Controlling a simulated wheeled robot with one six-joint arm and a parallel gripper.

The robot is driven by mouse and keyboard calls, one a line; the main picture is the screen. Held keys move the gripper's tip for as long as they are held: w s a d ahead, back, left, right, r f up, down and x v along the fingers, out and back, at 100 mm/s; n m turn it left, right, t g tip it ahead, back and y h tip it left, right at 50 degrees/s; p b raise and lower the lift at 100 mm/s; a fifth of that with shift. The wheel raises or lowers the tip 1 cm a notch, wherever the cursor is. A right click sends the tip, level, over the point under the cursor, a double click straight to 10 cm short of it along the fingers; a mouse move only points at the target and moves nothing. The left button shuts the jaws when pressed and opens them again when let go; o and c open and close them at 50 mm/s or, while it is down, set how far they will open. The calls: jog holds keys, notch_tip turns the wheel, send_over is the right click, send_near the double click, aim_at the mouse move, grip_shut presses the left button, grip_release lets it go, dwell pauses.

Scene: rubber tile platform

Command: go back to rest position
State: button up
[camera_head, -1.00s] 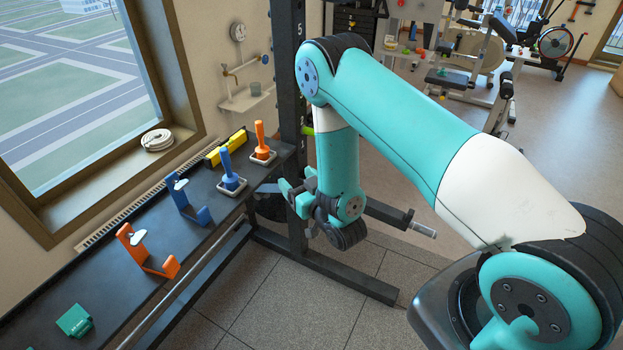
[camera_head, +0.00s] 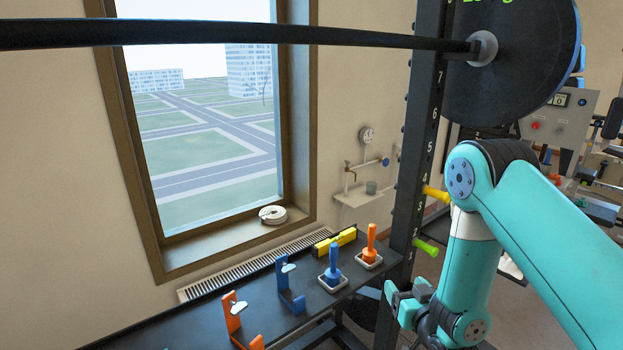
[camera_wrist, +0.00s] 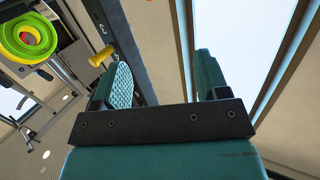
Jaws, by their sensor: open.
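My gripper (camera_head: 408,297) is at the lower right in the head view, beside the right end of the dark bench (camera_head: 190,335). Its fingers point left, towards the bench. In the wrist view my gripper (camera_wrist: 160,85) shows its two teal fingers spread apart with nothing between them. The left finger has a textured pad. My teal arm folds down from an elbow in front of the rack post.
On the bench stand an orange-handled tool (camera_head: 370,245), a blue-handled tool (camera_head: 333,268), a yellow level (camera_head: 335,241), a blue bracket (camera_head: 290,290) and an orange bracket (camera_head: 236,320). The black rack post (camera_head: 424,130) with a bar and weight plate (camera_head: 515,60) stands close behind my arm.

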jog(key=s+a+r+n+g+y, duration=0.1)
jog(key=s+a+r+g, duration=0.25)
jog(key=r, duration=0.35)
jog(key=s+a+r+g+y, duration=0.2)
jog(key=a+r+g, duration=0.3)
jog(key=r, duration=0.1)
jog(key=s+r+n+g, duration=0.2)
jog(key=s+r+g, duration=0.2)
jog(key=s, duration=0.8)
jog(key=s+a+r+n+g, duration=0.1)
jog(key=s+r+n+g, duration=0.2)
jog(key=s, duration=0.9)
notch_tip(320, 180, up, 4)
jog(key=shift+s+f+n+g+h, duration=0.25)
jog(key=shift+n+g+h, duration=0.05)
jog(key=shift+g, duration=0.25)
jog(key=shift+a, duration=0.1)
